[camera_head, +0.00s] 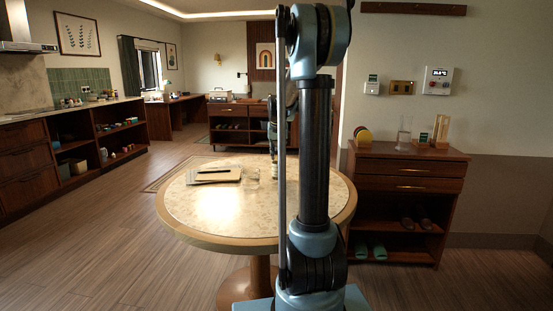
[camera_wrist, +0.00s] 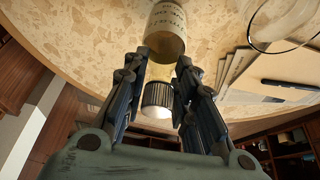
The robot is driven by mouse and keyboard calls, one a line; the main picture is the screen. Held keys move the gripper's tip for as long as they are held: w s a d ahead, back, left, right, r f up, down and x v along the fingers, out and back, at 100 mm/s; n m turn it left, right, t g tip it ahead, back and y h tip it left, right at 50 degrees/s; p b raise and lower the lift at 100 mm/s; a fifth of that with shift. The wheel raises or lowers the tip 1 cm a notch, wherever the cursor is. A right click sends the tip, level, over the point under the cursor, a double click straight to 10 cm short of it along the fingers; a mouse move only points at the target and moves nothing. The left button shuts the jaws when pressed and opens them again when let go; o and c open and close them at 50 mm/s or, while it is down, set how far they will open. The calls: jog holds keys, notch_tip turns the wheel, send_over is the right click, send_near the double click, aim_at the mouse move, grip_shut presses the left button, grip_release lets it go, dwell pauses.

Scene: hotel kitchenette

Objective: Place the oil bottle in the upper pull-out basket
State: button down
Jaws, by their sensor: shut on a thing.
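In the wrist view, a cylinder with a pale printed label (camera_wrist: 167,28), which looks like the oil bottle, stands over the speckled tabletop. A ribbed dark cap with a bright end (camera_wrist: 157,97) shows between my fingers, in line with it. My gripper (camera_wrist: 160,72) is shut on the bottle at its upper part, one finger on each side. In the head view my gripper is mostly hidden behind my arm, at the far side of the round table (camera_head: 205,222). I cannot make out the upper pull-out basket in either view.
A notebook or board (camera_head: 216,175) with a dark pen (camera_wrist: 290,85) and a clear glass (camera_wrist: 285,22) lie close to the bottle. A wooden cabinet (camera_head: 408,160) with items on top stands right. Open shelves (camera_head: 122,135) line the left wall. Floor at left is clear.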

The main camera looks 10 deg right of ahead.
jog(key=shift+f, duration=0.75)
jog(key=c, duration=1.3)
grip_release()
jog(key=v, duration=1.1)
jog(key=shift+r, duration=0.25)
jog(key=o, duration=0.5)
jog(key=shift+s+r, duration=0.1)
jog(key=shift+r, duration=0.2)
jog(key=shift+c, duration=0.2)
jog(key=shift+o, duration=0.2)
jog(key=shift+r, duration=0.3)
send_near(277, 163)
jog(key=w+f, duration=0.2)
jog(key=w, duration=0.1)
jog(key=w+d+f, duration=0.1)
jog(key=w+f, duration=0.1)
jog(key=f, duration=0.1)
jog(key=shift+w+d, duration=0.2)
jog(key=shift+w, duration=0.2)
jog(key=shift+x, duration=2.85)
